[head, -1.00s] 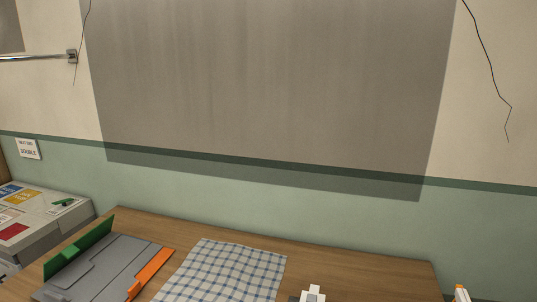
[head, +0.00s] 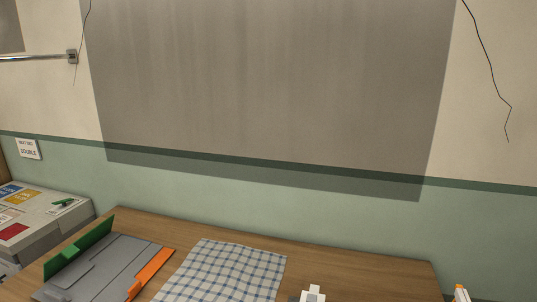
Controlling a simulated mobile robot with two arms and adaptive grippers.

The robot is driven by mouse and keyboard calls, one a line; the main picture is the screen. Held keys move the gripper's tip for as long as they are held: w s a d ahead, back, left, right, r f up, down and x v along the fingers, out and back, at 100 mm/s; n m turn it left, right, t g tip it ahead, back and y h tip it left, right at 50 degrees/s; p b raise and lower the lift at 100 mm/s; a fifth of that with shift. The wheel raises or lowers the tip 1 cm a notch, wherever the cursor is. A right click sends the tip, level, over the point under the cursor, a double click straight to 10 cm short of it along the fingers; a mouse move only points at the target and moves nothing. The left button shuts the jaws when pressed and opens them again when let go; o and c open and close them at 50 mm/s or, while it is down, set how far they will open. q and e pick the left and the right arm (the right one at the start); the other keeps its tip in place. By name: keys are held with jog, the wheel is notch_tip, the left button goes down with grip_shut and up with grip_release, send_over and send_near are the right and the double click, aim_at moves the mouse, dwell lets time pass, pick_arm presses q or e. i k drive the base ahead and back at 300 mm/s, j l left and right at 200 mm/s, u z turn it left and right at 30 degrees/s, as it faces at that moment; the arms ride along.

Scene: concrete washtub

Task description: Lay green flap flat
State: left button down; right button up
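The green flap (head: 88,243) stands up steeply along the far left edge of a grey folding board (head: 108,262) on the wooden table. A small green tab (head: 70,254) sticks out from its inner face. An orange flap (head: 150,271) runs along the board's right edge; I cannot tell its exact tilt. The board's near part is cut off by the bottom of the picture. Neither of my grippers can be made out in the head view.
A blue-and-white checked cloth (head: 225,272) lies right of the board. A white piece (head: 313,293) and an orange-tipped white piece (head: 461,293) show at the bottom edge, unclear. A grey box (head: 45,220) stands left. The table's back right is bare.

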aim_at(52, 266)
jog(key=u, duration=1.3)
